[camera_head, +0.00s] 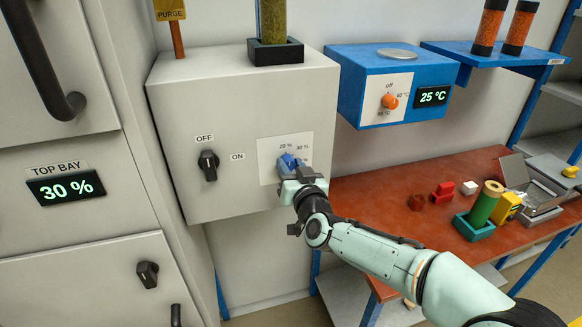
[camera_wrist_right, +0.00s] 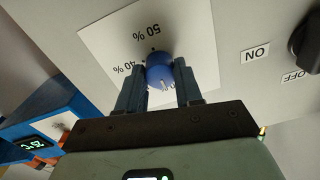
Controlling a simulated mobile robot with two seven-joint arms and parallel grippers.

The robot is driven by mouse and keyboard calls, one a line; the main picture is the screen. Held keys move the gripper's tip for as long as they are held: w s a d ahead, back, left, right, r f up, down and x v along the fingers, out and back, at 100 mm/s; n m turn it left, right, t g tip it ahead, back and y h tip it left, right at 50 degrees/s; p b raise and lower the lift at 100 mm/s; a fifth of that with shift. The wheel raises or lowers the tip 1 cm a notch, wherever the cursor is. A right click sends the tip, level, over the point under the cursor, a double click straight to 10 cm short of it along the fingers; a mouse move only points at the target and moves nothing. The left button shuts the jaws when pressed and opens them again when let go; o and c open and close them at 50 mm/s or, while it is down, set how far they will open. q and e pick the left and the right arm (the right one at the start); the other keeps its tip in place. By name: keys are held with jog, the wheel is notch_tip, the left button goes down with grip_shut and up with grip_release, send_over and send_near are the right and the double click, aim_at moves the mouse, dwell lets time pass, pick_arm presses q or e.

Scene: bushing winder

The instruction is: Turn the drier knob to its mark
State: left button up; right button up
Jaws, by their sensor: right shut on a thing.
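The blue drier knob (camera_head: 287,161) is on a white dial plate (camera_head: 266,150) on the front of the grey cabinet. The plate shows 20 % and 30 % labels in the head view. In the wrist view the blue knob (camera_wrist_right: 159,72) sits between the fingers of my right gripper (camera_wrist_right: 160,82), with 50 % and 40 % labels beside it. My right gripper (camera_head: 294,170) is shut on the knob. I cannot tell which mark the knob points to. The display (camera_head: 66,187) under TOP BAY reads 30 %. My left gripper is not in view.
A black OFF/ON switch (camera_head: 208,165) is left of the dial on the same cabinet. A blue box (camera_head: 396,84) with an orange knob and a 25 °C display hangs to the right. Below it is a red-brown table (camera_head: 380,200) with several small objects.

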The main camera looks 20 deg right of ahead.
jog(key=o, duration=1)
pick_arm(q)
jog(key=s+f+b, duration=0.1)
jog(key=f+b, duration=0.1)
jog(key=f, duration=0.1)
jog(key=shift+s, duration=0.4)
pick_arm(e)
jog(key=s, duration=1.3)
jog(key=shift+s+d, duration=0.25)
jog(key=shift+d, duration=0.15)
